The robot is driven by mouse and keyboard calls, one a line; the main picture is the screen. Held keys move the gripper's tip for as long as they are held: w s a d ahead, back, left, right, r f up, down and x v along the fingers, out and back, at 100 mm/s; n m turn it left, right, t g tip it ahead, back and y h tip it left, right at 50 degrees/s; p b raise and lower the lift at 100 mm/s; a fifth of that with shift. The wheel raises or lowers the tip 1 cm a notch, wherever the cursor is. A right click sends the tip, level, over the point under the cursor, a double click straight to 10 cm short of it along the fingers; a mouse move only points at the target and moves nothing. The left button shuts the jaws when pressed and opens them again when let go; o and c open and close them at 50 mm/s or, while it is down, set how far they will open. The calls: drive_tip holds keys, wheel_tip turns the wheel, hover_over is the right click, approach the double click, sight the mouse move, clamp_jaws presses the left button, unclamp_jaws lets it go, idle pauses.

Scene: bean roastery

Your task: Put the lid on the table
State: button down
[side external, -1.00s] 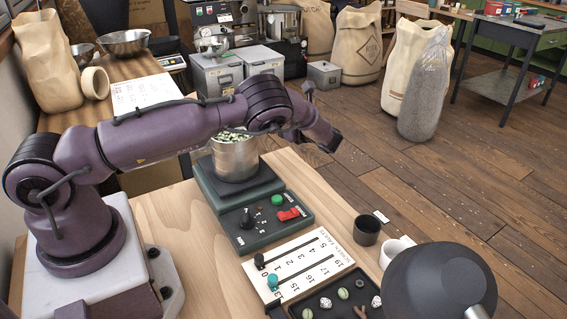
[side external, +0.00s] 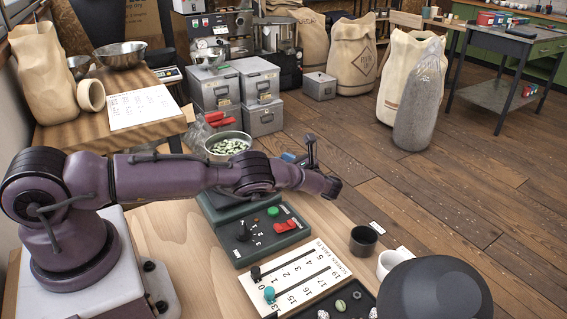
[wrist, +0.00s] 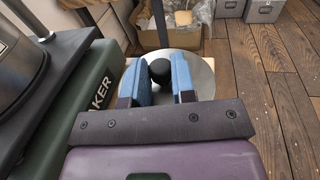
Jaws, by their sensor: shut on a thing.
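The lid (wrist: 206,78) is a round grey metal disc with a black knob (wrist: 160,71), seen in the wrist view beside the dark green cooker base (wrist: 95,100). My gripper (wrist: 162,62) has its two blue fingers on either side of the knob and is shut on it. The table's light wood shows at the lid's edge; I cannot tell whether the lid rests on it. In the side view my gripper (side external: 290,157) is partly hidden behind my arm, and the lid is hidden. The metal pot (side external: 228,146) stands open with green beans inside.
A control panel (side external: 262,233) with a green button and red switch is in front of the pot. A numbered white board (side external: 297,277), a dark cup (side external: 363,241) and a white mug (side external: 392,262) are nearer the camera. Wooden floor lies beyond the table.

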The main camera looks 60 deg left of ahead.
drive_tip(key=shift+f, duration=0.25)
